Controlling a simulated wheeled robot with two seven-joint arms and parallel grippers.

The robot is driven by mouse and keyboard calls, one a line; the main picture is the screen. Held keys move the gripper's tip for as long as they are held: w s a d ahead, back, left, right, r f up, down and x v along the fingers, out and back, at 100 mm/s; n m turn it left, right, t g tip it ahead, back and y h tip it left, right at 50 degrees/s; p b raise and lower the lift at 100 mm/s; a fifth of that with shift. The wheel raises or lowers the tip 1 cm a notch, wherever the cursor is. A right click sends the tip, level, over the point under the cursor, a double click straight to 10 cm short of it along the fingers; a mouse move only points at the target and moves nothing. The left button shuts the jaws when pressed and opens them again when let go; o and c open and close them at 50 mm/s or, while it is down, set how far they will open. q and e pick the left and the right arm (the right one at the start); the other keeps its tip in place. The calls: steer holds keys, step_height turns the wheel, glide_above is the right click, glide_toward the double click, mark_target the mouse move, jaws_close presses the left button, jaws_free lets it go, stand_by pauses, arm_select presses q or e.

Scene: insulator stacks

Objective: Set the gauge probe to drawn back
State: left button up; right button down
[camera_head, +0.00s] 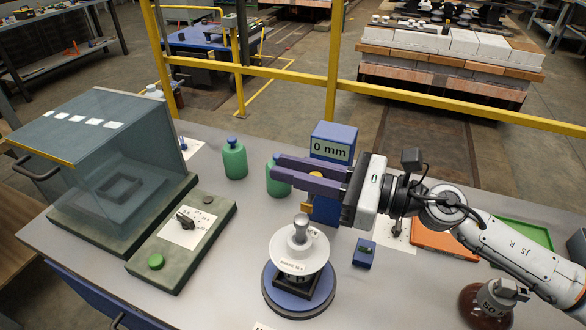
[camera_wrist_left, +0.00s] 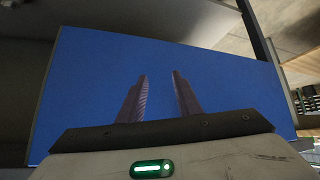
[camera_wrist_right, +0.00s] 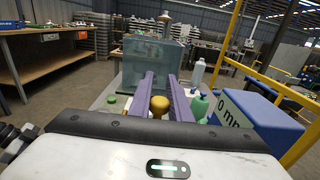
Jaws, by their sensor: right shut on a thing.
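The gauge is a blue box (camera_head: 333,142) with a pale display reading "0 mm", behind the white insulator disc. It also shows at the right of the right wrist view (camera_wrist_right: 255,115). My right gripper (camera_head: 278,172) reaches leftward in front of the gauge, just below its display. In the right wrist view a round brass knob (camera_wrist_right: 159,106) sits between its two purple fingers, and the gripper is shut on it. The probe itself is mostly hidden behind the fingers. My left gripper (camera_wrist_left: 160,78) has its fingers apart and empty before a blue surface; it is outside the head view.
A white insulator disc (camera_head: 298,250) stands on a round blue base below the right gripper. Green bottles (camera_head: 234,160) stand behind. A glass-sided cabinet (camera_head: 110,150) and a control panel with a green button (camera_head: 156,262) are at left. An orange tray (camera_head: 445,243) lies at right.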

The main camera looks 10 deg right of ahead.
steer(key=w+d+b, duration=0.1)
steer(key=w, duration=0.1)
steer(key=w+d+b, duration=0.2)
steer(key=c, duration=1.6)
jaws_free()
steer(key=shift+w, duration=0.1)
step_height(320, 180, up, 10)
steer(key=shift+p, duration=0.8)
